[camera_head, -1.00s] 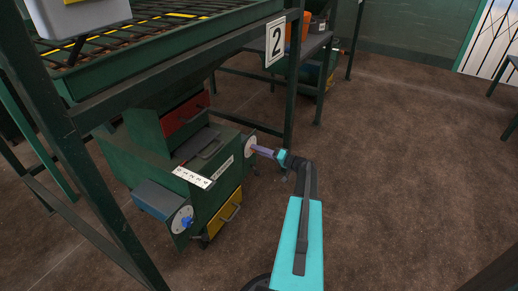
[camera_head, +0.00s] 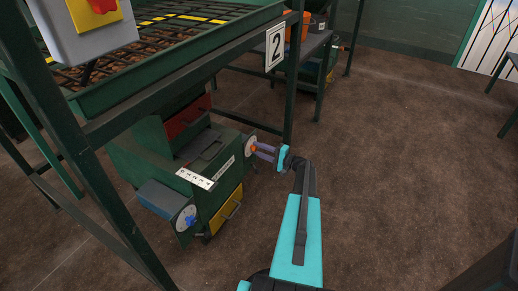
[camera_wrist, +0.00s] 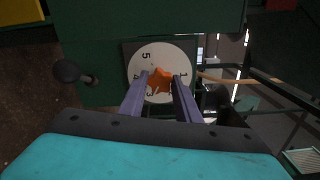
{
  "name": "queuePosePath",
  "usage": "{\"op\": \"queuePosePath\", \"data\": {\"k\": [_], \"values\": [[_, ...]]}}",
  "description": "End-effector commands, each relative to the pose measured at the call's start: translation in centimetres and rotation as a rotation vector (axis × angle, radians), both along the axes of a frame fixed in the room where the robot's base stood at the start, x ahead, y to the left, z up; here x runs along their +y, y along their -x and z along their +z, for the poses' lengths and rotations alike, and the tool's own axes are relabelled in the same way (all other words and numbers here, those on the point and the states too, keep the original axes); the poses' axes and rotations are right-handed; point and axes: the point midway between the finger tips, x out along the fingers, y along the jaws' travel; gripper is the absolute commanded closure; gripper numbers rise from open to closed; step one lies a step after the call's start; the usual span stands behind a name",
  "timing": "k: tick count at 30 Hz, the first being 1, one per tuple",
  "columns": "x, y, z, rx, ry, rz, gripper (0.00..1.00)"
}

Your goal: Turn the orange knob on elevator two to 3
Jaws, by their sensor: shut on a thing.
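The orange knob (camera_head: 253,149) sits at the centre of a white dial (camera_head: 246,144) on the right side of the green elevator machine (camera_head: 160,150), beside the post with the "2" sign (camera_head: 275,44). In the wrist view the orange knob (camera_wrist: 162,80) shows on the dial (camera_wrist: 139,67), with the digits 5, 4, 3 and 1 readable. My gripper (camera_wrist: 161,76) has one finger on each side of the knob and is shut on it; it also shows in the head view (camera_head: 257,150). I cannot tell which digit the knob points to.
A blue knob (camera_head: 190,221) on another dial sits on the machine's front left. A yellow drawer (camera_head: 225,209) is below. A green frame post (camera_head: 97,195) stands at the left. A black ball handle (camera_wrist: 66,71) is left of the dial. The floor to the right is clear.

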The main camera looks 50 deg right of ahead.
Motion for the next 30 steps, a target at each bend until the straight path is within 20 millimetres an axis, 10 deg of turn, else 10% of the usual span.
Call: {"op": "queuePosePath", "data": {"k": [13, 14, 17, 30], "values": [[-0.05, -0.02, -0.01, 0.003, -0.016, -0.001, 0.93], [-0.05, -0.01, -0.01, 0.003, -0.016, -0.001, 0.69], [-0.05, -0.01, -0.01, 0.003, -0.016, -0.001, 0.52], [-0.14, 0.4, 0.02, 0.004, -0.015, -0.001, 0.52]]}}
